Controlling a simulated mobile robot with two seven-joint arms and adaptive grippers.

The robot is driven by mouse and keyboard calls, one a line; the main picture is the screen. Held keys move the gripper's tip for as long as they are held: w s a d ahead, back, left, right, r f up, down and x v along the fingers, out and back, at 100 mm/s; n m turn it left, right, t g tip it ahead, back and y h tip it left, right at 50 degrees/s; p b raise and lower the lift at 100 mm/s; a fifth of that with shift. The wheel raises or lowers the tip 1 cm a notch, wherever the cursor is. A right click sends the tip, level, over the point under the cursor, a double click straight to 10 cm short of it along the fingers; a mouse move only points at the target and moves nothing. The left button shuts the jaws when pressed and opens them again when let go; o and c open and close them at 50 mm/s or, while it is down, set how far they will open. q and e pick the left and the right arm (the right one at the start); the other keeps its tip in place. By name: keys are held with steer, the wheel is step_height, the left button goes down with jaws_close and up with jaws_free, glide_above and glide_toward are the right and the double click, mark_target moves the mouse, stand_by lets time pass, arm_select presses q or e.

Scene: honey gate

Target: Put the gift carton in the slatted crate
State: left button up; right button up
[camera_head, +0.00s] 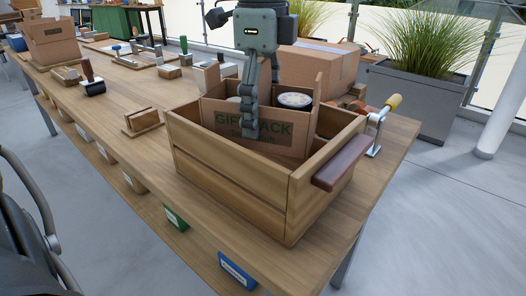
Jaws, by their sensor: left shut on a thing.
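The slatted crate (228,189) is a brown wooden box at the near right end of the workbench. The gift carton (285,134) is brown cardboard with "GIFT PACK" lettering and holds lidded jars (295,101). It is upright within the crate's opening, with its upper part above the rim. The crate's front wall hides its bottom, so I cannot tell whether it touches the crate floor. My left gripper (249,128) comes down from above and is shut on the carton's near wall. My right gripper is not in view.
A closed cardboard box (318,66) stands behind the crate. A clamp with a yellow handle (383,112) is right of it. A small wooden holder (142,121) and a stamp (92,80) lie to the left.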

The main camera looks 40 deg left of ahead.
mark_target(262, 84)
arm_select(q)
step_height(262, 84, down, 8)
steer(key=shift+r, duration=0.1)
stand_by(0.4)
steer(key=o, duration=1.1)
steer(key=shift+o, duration=0.2)
step_height(262, 84, up, 12)
steer(key=shift+r, duration=0.1)
